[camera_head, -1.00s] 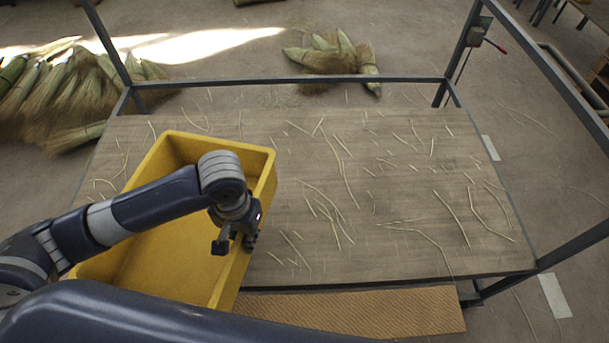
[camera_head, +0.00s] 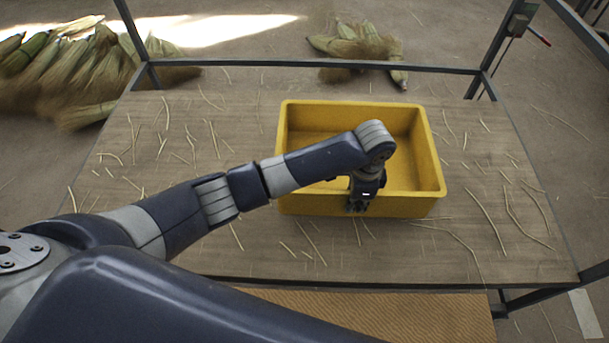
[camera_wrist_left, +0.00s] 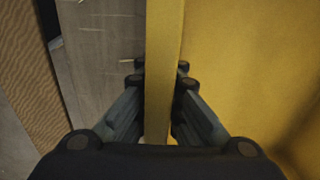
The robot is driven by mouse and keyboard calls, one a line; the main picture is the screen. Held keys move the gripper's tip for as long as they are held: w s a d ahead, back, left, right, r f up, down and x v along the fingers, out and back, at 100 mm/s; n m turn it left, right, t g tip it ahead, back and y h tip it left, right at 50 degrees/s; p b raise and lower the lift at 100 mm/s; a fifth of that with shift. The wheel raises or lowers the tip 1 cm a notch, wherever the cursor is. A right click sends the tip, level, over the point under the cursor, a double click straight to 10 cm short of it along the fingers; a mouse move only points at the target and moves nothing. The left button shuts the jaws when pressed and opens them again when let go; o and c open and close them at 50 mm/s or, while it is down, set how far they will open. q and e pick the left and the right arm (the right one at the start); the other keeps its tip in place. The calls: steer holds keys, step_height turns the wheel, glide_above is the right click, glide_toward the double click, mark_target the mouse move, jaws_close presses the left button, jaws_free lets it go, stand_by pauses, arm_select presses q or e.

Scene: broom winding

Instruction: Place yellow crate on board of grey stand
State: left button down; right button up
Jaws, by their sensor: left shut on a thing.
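The yellow crate (camera_head: 420,150) is an open, empty-looking rectangular bin over the middle right of the board (camera_head: 240,247) of the grey stand. It looks upright and appears to rest on the board, though its underside is hidden. My left gripper (camera_head: 358,204) is at the crate's near wall, with my arm reaching across the crate's left part. In the left wrist view, its two fingers (camera_wrist_left: 160,82) are shut on the yellow wall (camera_wrist_left: 163,50), one on each side. My right gripper is not in view.
Several loose straw pieces (camera_head: 487,217) lie across the board. The stand's grey frame (camera_head: 320,67) has a rail along the back and uprights at the back corners. Broom bundles (camera_head: 70,70) lie on the floor behind. A ribbed tan mat (camera_head: 390,312) lies below the near edge.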

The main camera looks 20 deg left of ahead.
arm_select(q)
steer(key=a, duration=0.4)
steer(key=a+p, duration=0.1)
steer(key=a, duration=0.4)
steer(key=s+a+f+p, duration=0.1)
steer(key=a, duration=0.3)
steer(key=shift+a, duration=0.25)
steer(key=shift+a+f, duration=0.1)
steer(key=shift+a, duration=0.65)
steer(key=shift+s+a+f, duration=0.1)
steer(key=shift+a+f, duration=0.05)
steer(key=shift+f, duration=0.75)
steer(key=shift+a+f, duration=0.15)
steer(key=shift+f, duration=0.75)
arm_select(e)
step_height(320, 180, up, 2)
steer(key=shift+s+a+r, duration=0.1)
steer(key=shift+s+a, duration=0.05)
arm_select(q)
steer(key=c, duration=2)
jaws_free()
steer(key=shift+s+f, duration=0.15)
steer(key=shift+f, duration=0.05)
steer(key=shift+o, duration=1.2)
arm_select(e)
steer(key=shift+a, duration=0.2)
arm_select(q)
steer(key=shift+r, duration=0.1)
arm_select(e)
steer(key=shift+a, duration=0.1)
